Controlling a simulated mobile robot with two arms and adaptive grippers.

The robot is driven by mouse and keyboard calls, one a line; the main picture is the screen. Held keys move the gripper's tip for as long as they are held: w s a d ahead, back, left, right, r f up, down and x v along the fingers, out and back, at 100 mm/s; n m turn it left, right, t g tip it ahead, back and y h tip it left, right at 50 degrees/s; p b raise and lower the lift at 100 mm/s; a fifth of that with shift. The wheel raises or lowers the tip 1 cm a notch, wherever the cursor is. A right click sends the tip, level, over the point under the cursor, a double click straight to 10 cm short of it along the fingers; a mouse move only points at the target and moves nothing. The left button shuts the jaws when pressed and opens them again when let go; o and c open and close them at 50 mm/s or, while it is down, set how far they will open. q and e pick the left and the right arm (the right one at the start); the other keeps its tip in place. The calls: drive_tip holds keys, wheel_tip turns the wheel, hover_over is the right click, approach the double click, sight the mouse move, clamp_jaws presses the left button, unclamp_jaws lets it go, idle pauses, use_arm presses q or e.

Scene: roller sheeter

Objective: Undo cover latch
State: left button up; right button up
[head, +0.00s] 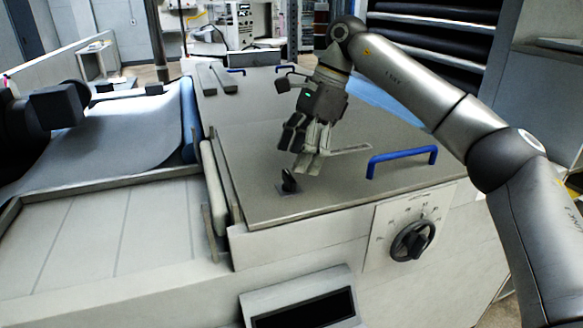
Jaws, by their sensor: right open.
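The grey machine cover (250,135) is a flat, closed panel in the middle of the view. A small black latch (288,181) stands on its plate near the cover's front left edge. My right gripper (304,166) points down over the cover, just above and to the right of the latch. It is open, with nothing seen between its fingers. It looks very close to the latch; I cannot tell whether they touch. My left gripper is not seen.
A blue handle (402,161) rises from the cover right of my gripper. A black dial (412,241) is on the front panel below. A dark screen (304,309) is at the bottom.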

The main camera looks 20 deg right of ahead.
sight(289, 175)
drive_tip(key=x, duration=0.2)
drive_tip(key=shift+a+f, duration=0.15)
drive_tip(key=shift+f, duration=0.15)
drive_tip(key=shift+a+f, duration=0.3)
drive_tip(key=shift+f, duration=0.3)
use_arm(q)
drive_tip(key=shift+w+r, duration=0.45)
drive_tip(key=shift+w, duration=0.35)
use_arm(e)
drive_tip(key=c, duration=1)
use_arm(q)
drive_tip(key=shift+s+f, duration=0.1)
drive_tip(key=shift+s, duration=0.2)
